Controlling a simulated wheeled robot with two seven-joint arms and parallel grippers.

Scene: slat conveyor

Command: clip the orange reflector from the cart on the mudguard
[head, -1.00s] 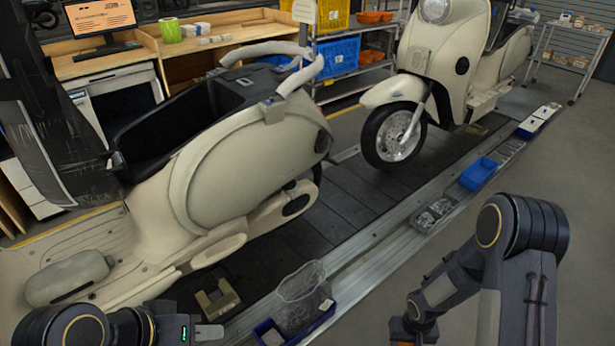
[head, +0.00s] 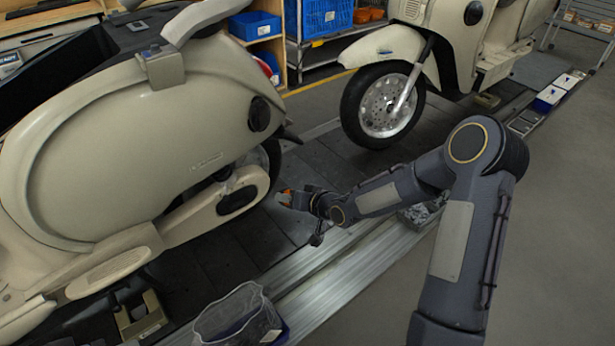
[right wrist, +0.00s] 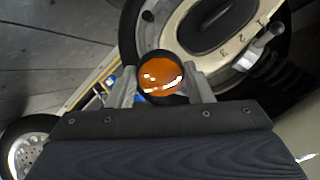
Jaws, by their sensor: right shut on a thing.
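The orange reflector (right wrist: 160,77) is round and glossy, gripped between the two fingers of my right gripper (right wrist: 160,90) in the right wrist view. A dark mudguard flap (head: 290,134) sticks out at that scooter's rear, above and apart from the gripper. The right wrist view also shows the rear wheel (right wrist: 283,60) just beyond the reflector. My left gripper is out of view.
The near cream scooter (head: 120,150) fills the left. A second scooter's front wheel (head: 382,104) stands farther along the slat conveyor (head: 325,170). A clear-lined bin (head: 238,315) sits at the conveyor's near edge. Grey floor (head: 560,220) is open at right.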

